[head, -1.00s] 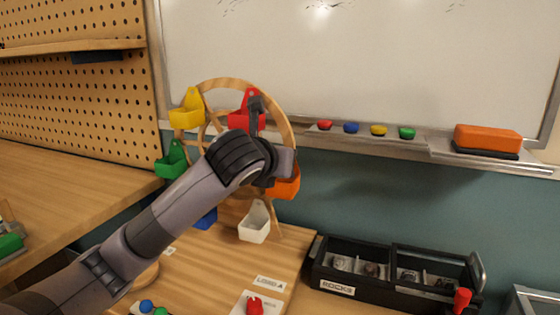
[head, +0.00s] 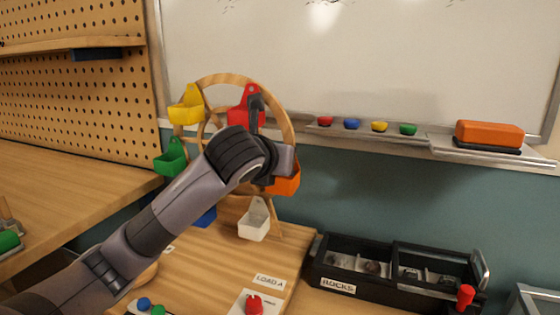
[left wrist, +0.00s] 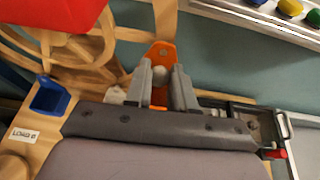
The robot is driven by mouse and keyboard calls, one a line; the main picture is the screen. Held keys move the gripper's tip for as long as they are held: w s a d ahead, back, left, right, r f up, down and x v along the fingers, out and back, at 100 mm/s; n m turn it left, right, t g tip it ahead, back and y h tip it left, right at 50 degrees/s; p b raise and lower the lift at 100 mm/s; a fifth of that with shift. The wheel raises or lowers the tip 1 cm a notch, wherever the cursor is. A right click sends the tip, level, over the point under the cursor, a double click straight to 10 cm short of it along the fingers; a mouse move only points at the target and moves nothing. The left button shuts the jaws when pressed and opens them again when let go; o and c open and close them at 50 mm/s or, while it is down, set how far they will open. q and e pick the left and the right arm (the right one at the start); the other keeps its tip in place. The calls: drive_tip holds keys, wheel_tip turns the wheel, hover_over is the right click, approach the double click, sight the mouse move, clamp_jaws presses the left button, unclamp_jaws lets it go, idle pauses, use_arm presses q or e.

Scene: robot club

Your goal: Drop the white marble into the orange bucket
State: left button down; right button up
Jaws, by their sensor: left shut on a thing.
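The orange bucket (head: 286,182) hangs on the right side of a wooden wheel, partly hidden behind my left arm in the head view. It also shows in the left wrist view (left wrist: 162,52), behind and between the fingers. My left gripper (left wrist: 161,73) is shut on the white marble (left wrist: 158,74), which shows between its fingertips. The marble appears in front of or over the orange bucket; I cannot tell its height above it. In the head view the fingers and marble are hidden by my arm. My right gripper is not in view.
The wooden wheel (head: 281,103) also carries yellow (head: 186,107), red (head: 240,118), green (head: 172,160), blue (head: 206,217) and white (head: 253,225) buckets. A black rock box (head: 385,292) stands at right. A whiteboard ledge (head: 440,147) with an orange eraser (head: 489,134) runs behind.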

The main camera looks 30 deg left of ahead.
use_arm(q)
drive_tip(key=shift+f, duration=0.15)
drive_tip(key=c, duration=0.9)
unclamp_jaws()
drive_tip(key=shift+o, duration=0.2)
wheel_tip(320, 180, up, 7)
drive_tip(key=p, duration=0.4)
